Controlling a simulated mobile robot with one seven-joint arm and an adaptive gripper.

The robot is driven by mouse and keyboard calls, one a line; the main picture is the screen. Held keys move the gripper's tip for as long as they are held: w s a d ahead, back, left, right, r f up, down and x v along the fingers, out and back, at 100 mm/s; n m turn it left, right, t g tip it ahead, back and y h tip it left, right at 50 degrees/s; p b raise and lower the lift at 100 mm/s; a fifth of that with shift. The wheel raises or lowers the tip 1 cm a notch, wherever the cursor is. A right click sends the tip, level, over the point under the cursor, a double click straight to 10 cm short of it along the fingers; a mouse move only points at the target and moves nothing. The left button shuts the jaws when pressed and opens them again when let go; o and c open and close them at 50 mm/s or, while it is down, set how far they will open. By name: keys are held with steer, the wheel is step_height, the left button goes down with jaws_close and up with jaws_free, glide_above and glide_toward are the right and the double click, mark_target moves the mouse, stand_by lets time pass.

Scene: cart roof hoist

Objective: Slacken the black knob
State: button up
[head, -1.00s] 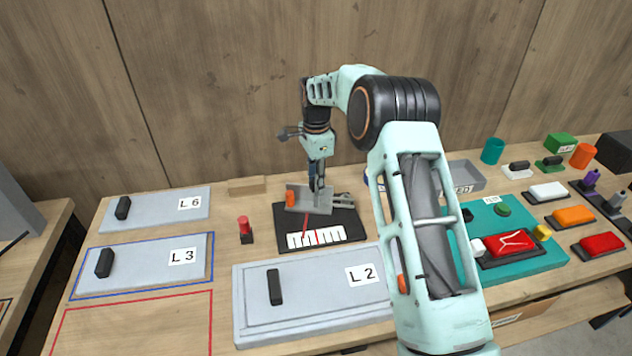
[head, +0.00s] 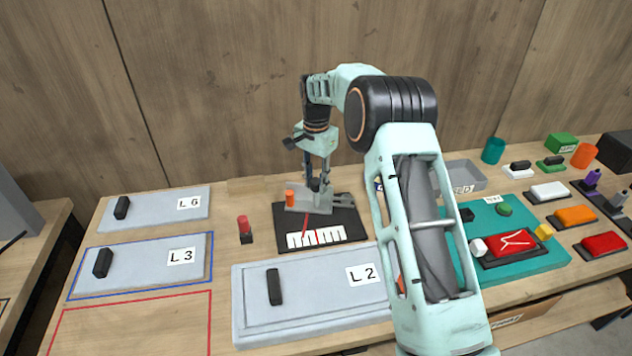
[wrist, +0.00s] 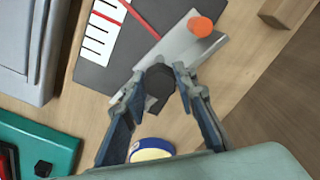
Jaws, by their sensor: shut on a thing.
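The black knob (wrist: 160,82) sits on a grey metal bracket (wrist: 180,52) in the wrist view. My gripper (wrist: 161,84) is shut on it, one finger touching each side. In the head view my gripper (head: 318,186) points down at the bracket (head: 322,204), and its fingers mostly hide the knob. An orange cap (wrist: 201,26) stands on the bracket beside the knob. A red pointer (wrist: 138,17) reaches over a white scale (wrist: 102,28) on the dark base plate (wrist: 146,36); the scale also shows in the head view (head: 327,236).
Grey panel L2 (head: 320,300) lies in front, with panels L3 (head: 150,268) and L6 (head: 160,208) to the left. A red-topped post (head: 244,224) stands left of the base plate. A teal board (head: 520,262) with buttons lies right. A blue-and-yellow round thing (wrist: 152,150) is close to my gripper.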

steer(key=shift+n, duration=0.4)
steer(key=o, duration=1.2)
steer(key=shift+c, duration=0.2)
steer(key=shift+r, duration=0.15)
step_height(320, 180, up, 12)
